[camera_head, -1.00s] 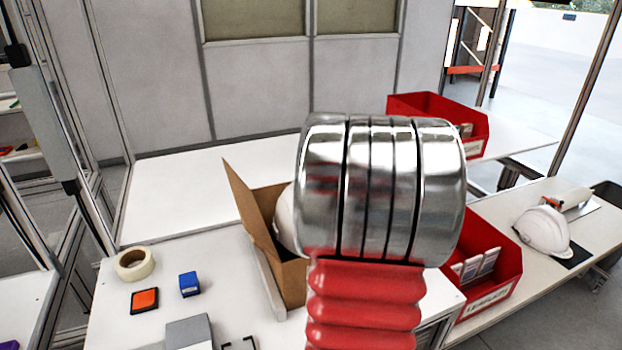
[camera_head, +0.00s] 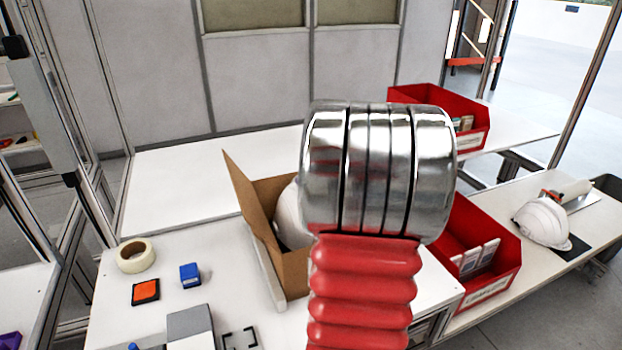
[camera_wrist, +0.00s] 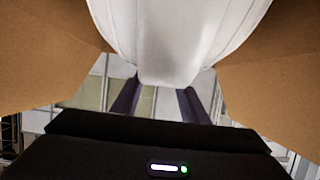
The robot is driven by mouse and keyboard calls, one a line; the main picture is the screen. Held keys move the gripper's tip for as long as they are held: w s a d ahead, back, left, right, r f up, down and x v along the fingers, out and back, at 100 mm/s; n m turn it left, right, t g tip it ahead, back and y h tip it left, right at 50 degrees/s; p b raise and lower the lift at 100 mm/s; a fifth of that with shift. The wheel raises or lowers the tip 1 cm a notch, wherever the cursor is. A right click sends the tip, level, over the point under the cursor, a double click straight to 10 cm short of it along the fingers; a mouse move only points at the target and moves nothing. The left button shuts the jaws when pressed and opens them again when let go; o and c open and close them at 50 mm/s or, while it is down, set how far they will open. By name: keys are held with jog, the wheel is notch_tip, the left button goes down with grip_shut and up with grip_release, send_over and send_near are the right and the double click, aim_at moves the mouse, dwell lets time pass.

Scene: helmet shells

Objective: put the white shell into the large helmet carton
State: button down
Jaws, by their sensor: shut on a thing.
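The white shell (camera_wrist: 170,40) fills the top middle of the wrist view. Its lower edge sits between the two dark fingers of my gripper (camera_wrist: 160,90), which is shut on it. Brown flaps or walls of the large helmet carton (camera_wrist: 270,90) show on both sides of the shell. In the head view the carton (camera_head: 247,200) stands open on the white table, one flap raised at left. Part of the white shell (camera_head: 288,215) shows at the carton's opening; my arm hides the rest and my gripper. How deep the shell sits cannot be told.
Another white helmet (camera_head: 543,222) rests on the right bench. Red bins stand at right (camera_head: 490,255) and back right (camera_head: 475,135). A tape roll (camera_head: 137,255), an orange pad (camera_head: 146,291) and a blue block (camera_head: 190,274) lie left of the carton. The table behind is clear.

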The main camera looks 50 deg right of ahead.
jog(key=shift+f, duration=1.6)
jog(key=c, duration=1)
grip_release()
jog(key=shift+s+a, duration=0.1)
jog(key=shift+v, duration=6.75)
jog(key=shift+s, duration=0.1)
